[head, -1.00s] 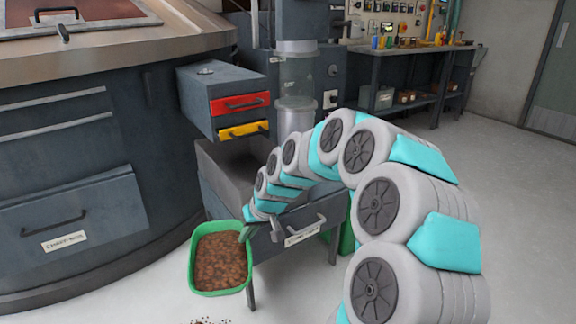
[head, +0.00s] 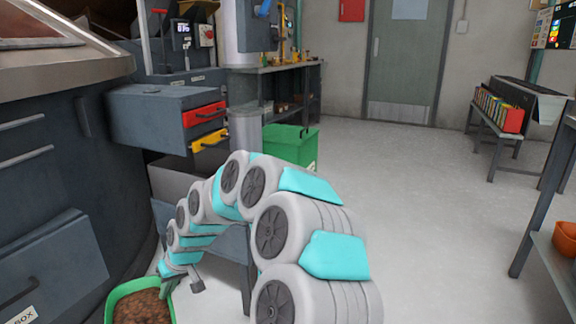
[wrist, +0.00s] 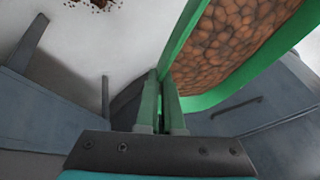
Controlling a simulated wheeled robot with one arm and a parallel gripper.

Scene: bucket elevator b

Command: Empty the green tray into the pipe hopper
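The green tray (head: 113,303) is at the bottom left of the head view, cut off by the lower edge, with brown beans or pellets (head: 145,307) in it. In the wrist view the tray (wrist: 188,42) extends to the upper right, its contents showing. My gripper (wrist: 168,88) is shut on the tray's near rim and holds the tray clear of the floor. In the head view my arm partly hides the gripper end. A vertical pipe with a clear section (head: 244,92) stands behind my arm; I cannot make out a hopper opening on it.
A green bin (head: 291,146) is behind my arm. Open floor (head: 400,190) lies to the right, with a bench (head: 497,125) beyond. Dark bits (wrist: 97,4) lie on the floor.

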